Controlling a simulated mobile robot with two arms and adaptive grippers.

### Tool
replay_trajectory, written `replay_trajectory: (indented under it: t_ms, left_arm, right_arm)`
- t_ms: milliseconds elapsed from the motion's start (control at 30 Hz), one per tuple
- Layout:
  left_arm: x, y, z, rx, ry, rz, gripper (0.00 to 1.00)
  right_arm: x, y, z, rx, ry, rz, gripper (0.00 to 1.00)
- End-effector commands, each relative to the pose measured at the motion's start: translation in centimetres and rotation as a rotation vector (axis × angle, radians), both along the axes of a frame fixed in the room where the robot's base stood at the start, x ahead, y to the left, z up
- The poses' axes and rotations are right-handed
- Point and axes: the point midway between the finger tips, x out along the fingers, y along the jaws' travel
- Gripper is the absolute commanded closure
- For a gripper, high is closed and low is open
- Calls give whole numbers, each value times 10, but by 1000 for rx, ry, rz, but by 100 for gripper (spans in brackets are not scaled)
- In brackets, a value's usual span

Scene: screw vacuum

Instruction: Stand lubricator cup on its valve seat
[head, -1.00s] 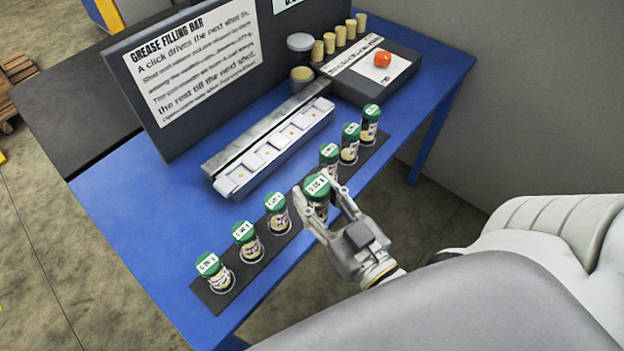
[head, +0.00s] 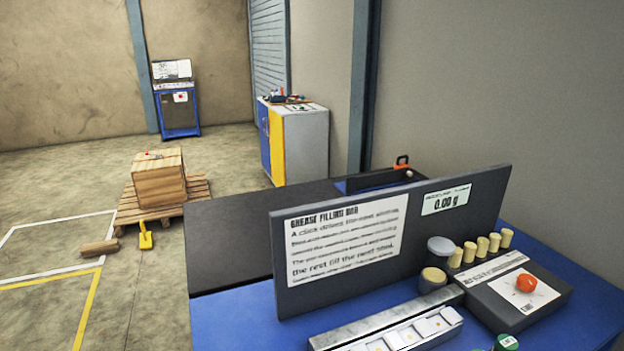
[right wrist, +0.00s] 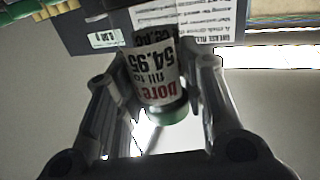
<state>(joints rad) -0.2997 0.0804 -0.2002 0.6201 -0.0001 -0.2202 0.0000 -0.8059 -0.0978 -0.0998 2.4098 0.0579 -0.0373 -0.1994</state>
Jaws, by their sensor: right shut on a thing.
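In the right wrist view, my right gripper (right wrist: 160,95) is shut on a lubricator cup (right wrist: 158,80). The cup has a white label with red and black print and a green cap, and it appears upside down in this view. In the head view, a metal bar (head: 388,313) with a row of white square pads (head: 404,336) stands on the blue bench (head: 240,335). I cannot tell whether these pads are the valve seats. Another green-capped cup (head: 508,342) is cut off by the bottom edge. Neither gripper shows in the head view.
The upright grease filling bar panel (head: 390,235) rises behind the pads. To the right are a grey box with a red knob (head: 525,283), several tan cylinders (head: 481,247) and a grey-lidded pot (head: 440,250). A crate (head: 159,180) on a pallet stands on the floor.

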Motion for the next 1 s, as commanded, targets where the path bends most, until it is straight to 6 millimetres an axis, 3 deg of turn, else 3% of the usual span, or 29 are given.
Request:
replay_trajectory:
  t_ms: [500, 867, 1000]
  left_arm:
    - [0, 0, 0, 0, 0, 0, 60]
    - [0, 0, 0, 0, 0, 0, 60]
    - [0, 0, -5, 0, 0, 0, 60]
  right_arm:
    - [-71, 20, 15, 1, 2, 57, 93]
    - [-75, 21, 17, 2, -1, 58, 93]
    - [-66, 19, 12, 2, -4, 58, 93]
